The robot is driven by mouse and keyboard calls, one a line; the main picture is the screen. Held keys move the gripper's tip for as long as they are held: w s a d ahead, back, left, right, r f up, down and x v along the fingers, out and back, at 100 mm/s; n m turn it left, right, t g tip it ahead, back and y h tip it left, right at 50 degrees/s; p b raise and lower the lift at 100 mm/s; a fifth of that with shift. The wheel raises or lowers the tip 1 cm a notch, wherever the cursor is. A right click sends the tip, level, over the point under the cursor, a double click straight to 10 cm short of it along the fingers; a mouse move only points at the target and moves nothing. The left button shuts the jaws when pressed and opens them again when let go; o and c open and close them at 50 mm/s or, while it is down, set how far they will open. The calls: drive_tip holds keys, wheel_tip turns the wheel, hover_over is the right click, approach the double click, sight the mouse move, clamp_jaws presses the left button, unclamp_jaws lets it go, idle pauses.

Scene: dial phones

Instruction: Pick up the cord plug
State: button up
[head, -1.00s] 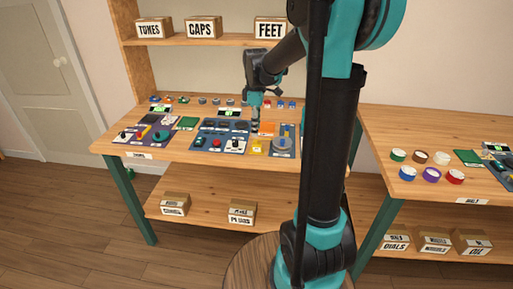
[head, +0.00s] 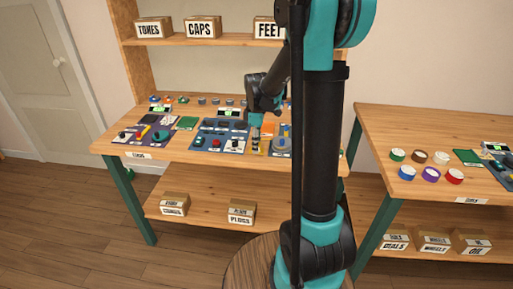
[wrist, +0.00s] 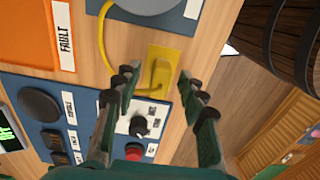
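The yellow cord plug (wrist: 158,76) lies on a yellow mat (wrist: 172,52) in the wrist view, and a yellow cord (wrist: 102,42) curves away from it. My gripper (wrist: 155,82) is open, with one finger on each side of the plug in the picture. I see no clear contact between fingers and plug. In the head view my gripper (head: 256,143) is low over the front part of the bench, and it hides most of the plug there.
A blue panel (wrist: 70,85) with a black knob and a red button lies beside the plug. An orange mat (wrist: 22,38) labelled FAULT and a grey round part (wrist: 150,3) are close by. In the head view labelled boxes (head: 203,27) stand on the upper shelf.

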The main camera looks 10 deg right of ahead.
clamp_jaws()
